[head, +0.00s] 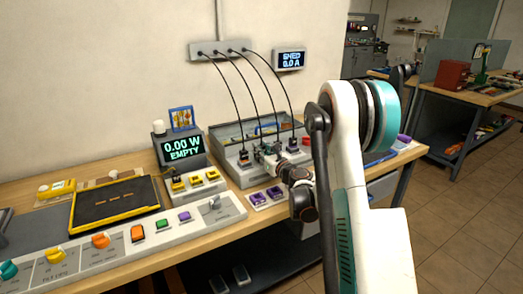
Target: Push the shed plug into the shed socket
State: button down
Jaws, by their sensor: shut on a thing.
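Several black cables hang from a grey wall box (218,49) to plugs at a grey socket unit (231,168) on the bench. My gripper (264,151) is at the unit, among the plugs, and is shut on a plug that looks like the shed plug. Its fingers and wrist hide most of that plug and the socket near it. I cannot tell how deep the plug sits. Another plug (244,158) stands upright to the left of my gripper, and one more (293,146) to the right. The labels on the unit are too small to read.
A wall display (289,59) reads SHED 0.0 A. A bench display (181,147) reads 0.00 W EMPTY. Yellow connectors (196,180) and purple ones (267,196) lie in front of the unit. A control panel (150,236) lines the bench's front edge.

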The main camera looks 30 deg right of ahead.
jog(key=shift+f, duration=0.1)
jog(key=c, duration=1.6)
grip_release()
jog(key=shift+c, duration=0.2)
jog(key=s, duration=1.1)
jog(key=shift+d, duration=0.15)
